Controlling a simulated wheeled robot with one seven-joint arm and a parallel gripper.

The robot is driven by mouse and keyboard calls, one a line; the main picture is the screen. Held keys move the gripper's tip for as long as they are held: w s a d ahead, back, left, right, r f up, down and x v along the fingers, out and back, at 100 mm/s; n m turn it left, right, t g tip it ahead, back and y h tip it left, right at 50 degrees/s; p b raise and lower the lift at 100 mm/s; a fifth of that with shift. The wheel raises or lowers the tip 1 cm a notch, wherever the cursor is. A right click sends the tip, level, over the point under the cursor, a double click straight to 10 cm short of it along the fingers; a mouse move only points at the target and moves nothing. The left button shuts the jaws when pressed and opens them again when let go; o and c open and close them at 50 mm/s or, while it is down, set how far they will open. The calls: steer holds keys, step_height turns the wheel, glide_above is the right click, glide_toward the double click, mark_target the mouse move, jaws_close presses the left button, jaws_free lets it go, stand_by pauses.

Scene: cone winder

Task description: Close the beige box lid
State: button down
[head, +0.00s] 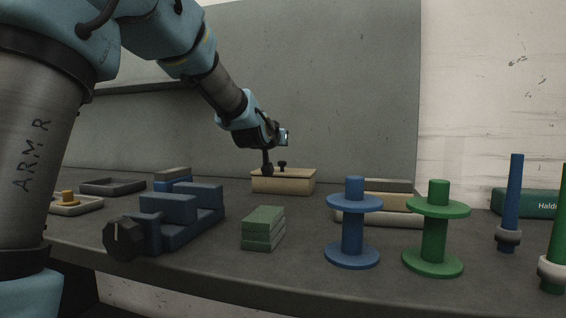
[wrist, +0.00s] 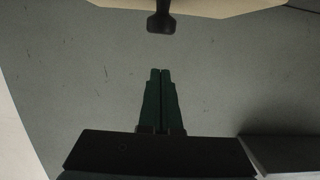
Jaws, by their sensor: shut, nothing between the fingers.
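The beige box (head: 283,186) stands near the back of the table in the head view. Its beige lid (head: 300,173) lies across the top, with a dark knob (head: 282,164) on it. I cannot tell whether the lid is fully seated. My gripper (head: 267,170) points down at the box's left part, left of the knob. In the wrist view my gripper (wrist: 160,72) is shut and empty. The dark knob (wrist: 160,20) is ahead of the fingertips, apart from them in the picture, with a beige edge (wrist: 225,9) behind it. Contact with the box is unclear.
A blue vise-like block (head: 185,215) with a dark knob and stacked green blocks (head: 263,228) stand in front. A blue spool (head: 352,225) and a green spool (head: 436,230) stand right. A layered beige-grey stack (head: 380,205) sits right of the box. A grey wall is behind.

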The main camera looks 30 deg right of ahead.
mark_target(279, 173)
steer(key=shift+s+a+f+t+h+b, duration=0.3)
steer(key=shift+f+b, duration=0.25)
steer(key=shift+b, duration=0.7)
steer(key=shift+s+a+f+t+h+b, duration=0.25)
steer(key=shift+f+b, duration=0.25)
steer(key=shift+b, duration=0.7)
steer(key=shift+s+a+f+b, duration=0.25)
steer(key=shift+f+b, duration=0.15)
steer(key=shift+b, duration=0.35)
steer(key=shift+s+a+f+b, duration=0.15)
steer(key=shift+s+f+b, duration=0.15)
steer(key=shift+b, duration=0.45)
steer(key=shift+r, duration=0.1)
